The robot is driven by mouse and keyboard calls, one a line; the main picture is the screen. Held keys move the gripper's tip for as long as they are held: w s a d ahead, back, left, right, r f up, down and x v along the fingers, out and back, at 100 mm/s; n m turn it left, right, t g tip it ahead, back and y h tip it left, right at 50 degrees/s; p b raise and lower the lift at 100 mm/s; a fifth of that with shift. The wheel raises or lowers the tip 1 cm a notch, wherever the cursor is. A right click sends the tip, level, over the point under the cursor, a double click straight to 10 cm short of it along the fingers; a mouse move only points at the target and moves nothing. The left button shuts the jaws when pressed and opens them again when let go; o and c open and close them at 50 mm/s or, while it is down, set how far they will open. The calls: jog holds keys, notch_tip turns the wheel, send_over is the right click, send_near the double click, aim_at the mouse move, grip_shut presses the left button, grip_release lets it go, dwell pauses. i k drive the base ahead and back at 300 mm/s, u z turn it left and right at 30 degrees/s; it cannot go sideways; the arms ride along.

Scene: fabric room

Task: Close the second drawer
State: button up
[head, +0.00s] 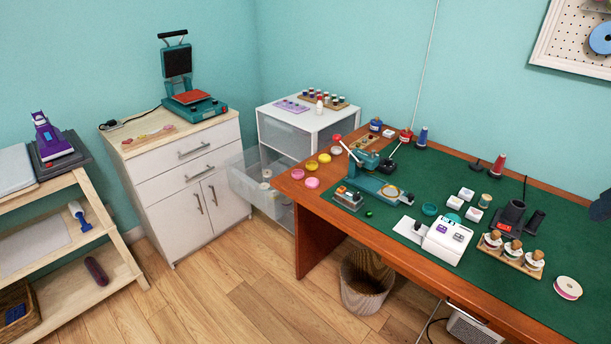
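A white drawer unit (334,118) with clear drawers stands in the corner, between the white cabinet and the desk. Its top drawer (284,137) looks shut. The second drawer (243,187) is pulled well out towards the front left, with a few spools or small items inside. Part of the unit's lower front and right side is hidden by the desk and the open drawer. My gripper is not in view.
A white cabinet (215,176) with a heat press (190,85) stands close left of the open drawer. The wooden desk (310,200) with a green mat is close on its right. A waste basket (367,283) stands under the desk. Wood floor (225,300) in front is clear.

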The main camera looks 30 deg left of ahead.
aim_at(270, 201)
jog(key=z, duration=1.2)
jog(key=i, duration=0.1)
jog(key=u, duration=2.7)
jog(key=k, duration=0.8)
jog(key=u, duration=0.25)
jog(key=i, duration=0.8)
jog(key=k, duration=0.1)
jog(key=z, duration=0.1)
